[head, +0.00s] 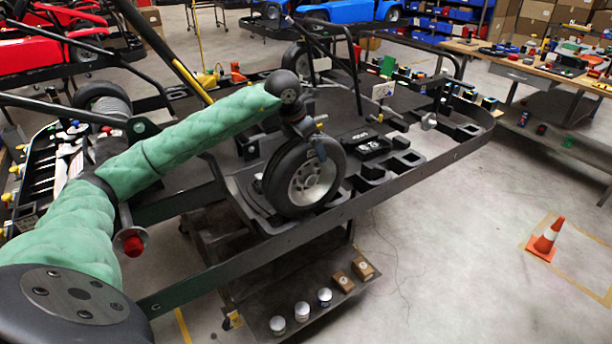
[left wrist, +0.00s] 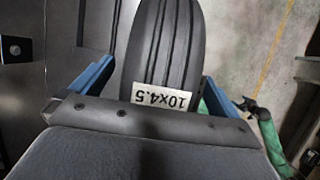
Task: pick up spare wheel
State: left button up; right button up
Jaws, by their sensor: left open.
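The spare wheel (head: 307,183) is a black tyre on a silver rim. It stands upright on a dark holder at the front edge of the kart stand (head: 400,170). In the left wrist view the tyre tread (left wrist: 165,45) fills the middle and bears a white label (left wrist: 161,95) reading 10x4.5. My left gripper (head: 316,142) points down at the top of the wheel. Its blue fingers (left wrist: 155,85) are open, one on each side of the tyre, with contact hard to tell. My right gripper is out of view.
White-topped cans (head: 302,311) and small brown boxes (head: 362,268) sit on the lower shelf. Black trays (head: 408,158) lie right of the wheel. An orange cone (head: 547,238) stands on the floor at right. A workbench (head: 520,65) is at back right.

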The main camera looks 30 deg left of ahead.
pick_arm(q)
jog(key=c, duration=2)
jog(key=shift+r, duration=0.15)
jog(key=shift+c, duration=0.3)
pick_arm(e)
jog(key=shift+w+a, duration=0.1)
pick_arm(q)
jog(key=shift+w+r, duration=0.1)
jog(key=shift+r, duration=0.05)
jog(key=shift+r, duration=0.2)
notch_tip(320, 180, up, 3)
jog(key=shift+r+b, duration=0.15)
jog(key=shift+b, duration=0.85)
jog(key=d+r+b, duration=0.1)
jog(key=d+r, duration=0.2)
jog(key=d, duration=0.2)
jog(key=w+d+r+b, duration=0.1)
jog(key=d+r+b, duration=0.1)
jog(key=d+r, duration=0.2)
jog(key=shift+d, duration=1.25)
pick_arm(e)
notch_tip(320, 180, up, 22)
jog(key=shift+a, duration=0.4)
